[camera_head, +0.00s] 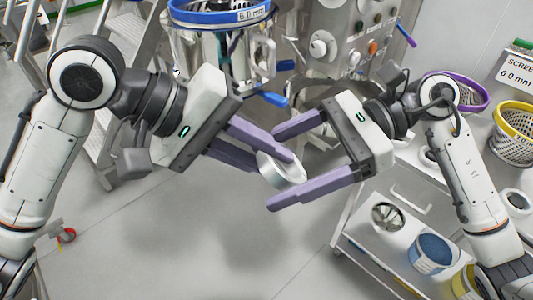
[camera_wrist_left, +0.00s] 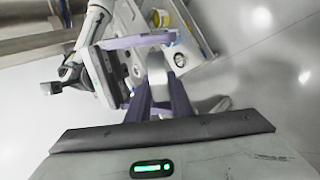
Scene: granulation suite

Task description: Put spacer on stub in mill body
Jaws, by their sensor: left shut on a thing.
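A silvery-white ring, apparently the spacer (camera_head: 284,170), is held in the purple fingers of my left gripper (camera_head: 272,162) in mid-air, tilted. In the left wrist view the spacer (camera_wrist_left: 157,62) shows edge-on beyond the fingertips. My right gripper (camera_head: 272,172) is open. Its fingers stand apart on either side of the spacer, with no clear contact. The stub is hidden.
A grey control panel (camera_head: 345,30) stands behind the grippers. At right, a shelved cart (camera_head: 365,262) holds a blue-ringed part (camera_head: 432,252) and a round metal part (camera_head: 388,217). Purple (camera_head: 465,90) and yellow (camera_head: 515,125) baskets stand above. The floor below the grippers is clear.

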